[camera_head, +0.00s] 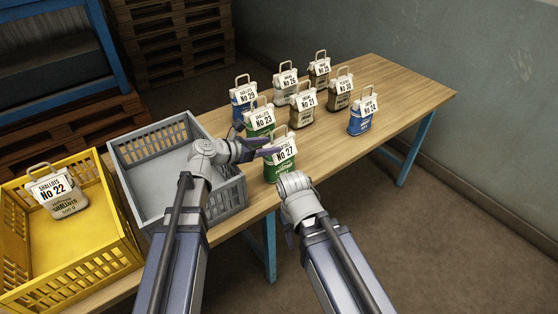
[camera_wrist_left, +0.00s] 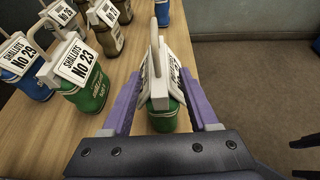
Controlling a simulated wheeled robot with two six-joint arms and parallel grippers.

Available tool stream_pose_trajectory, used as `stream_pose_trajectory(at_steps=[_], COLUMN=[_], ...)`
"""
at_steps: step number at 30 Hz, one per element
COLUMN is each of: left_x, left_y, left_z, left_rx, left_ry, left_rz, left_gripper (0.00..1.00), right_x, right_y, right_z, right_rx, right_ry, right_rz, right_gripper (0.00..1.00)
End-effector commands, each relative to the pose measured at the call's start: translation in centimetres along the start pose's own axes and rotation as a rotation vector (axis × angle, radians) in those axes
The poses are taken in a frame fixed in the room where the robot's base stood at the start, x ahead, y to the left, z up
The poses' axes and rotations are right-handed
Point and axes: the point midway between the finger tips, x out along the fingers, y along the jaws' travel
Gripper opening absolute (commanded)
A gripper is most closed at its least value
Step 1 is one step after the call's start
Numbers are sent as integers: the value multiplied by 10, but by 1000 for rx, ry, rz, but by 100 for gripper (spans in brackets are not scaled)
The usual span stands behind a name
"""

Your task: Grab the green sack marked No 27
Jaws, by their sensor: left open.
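The green sack marked No 27 (camera_head: 281,172) stands upright near the front edge of the wooden table, with a white label and a loop handle on top. My left gripper (camera_head: 268,150) is at its left side in the head view. In the left wrist view the green sack (camera_wrist_left: 163,119) stands between the two purple fingers of my left gripper (camera_wrist_left: 165,92), which is open, with gaps on both sides. Its label is seen edge-on there. My right arm ends just in front of the sack in the head view; its fingers are mostly hidden.
Another green sack, No 23 (camera_head: 259,124), stands close behind, beside blue No 29 (camera_head: 237,113). Blue No 24 (camera_head: 359,123) and several brown or grey sacks stand farther back. A grey crate (camera_head: 128,158) looks empty; a yellow crate (camera_head: 117,262) holds sack No 22 (camera_head: 68,207).

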Motion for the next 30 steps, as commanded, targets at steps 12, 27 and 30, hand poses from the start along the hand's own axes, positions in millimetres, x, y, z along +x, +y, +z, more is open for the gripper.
stream_pose_trajectory(at_steps=[12,27,30], left_x=[50,48,48], left_y=[2,2,2], left_z=[5,6,6], left_rx=[1,1,1], left_ry=[1,0,1], left_rz=[-1,0,0], left_gripper=[60,25,14], right_x=[14,13,13], right_y=[-1,-1,-1], right_z=[-1,-1,-1], right_rx=[0,0,0], right_ry=[0,0,0], right_rz=[0,0,0], right_gripper=[50,50,50])
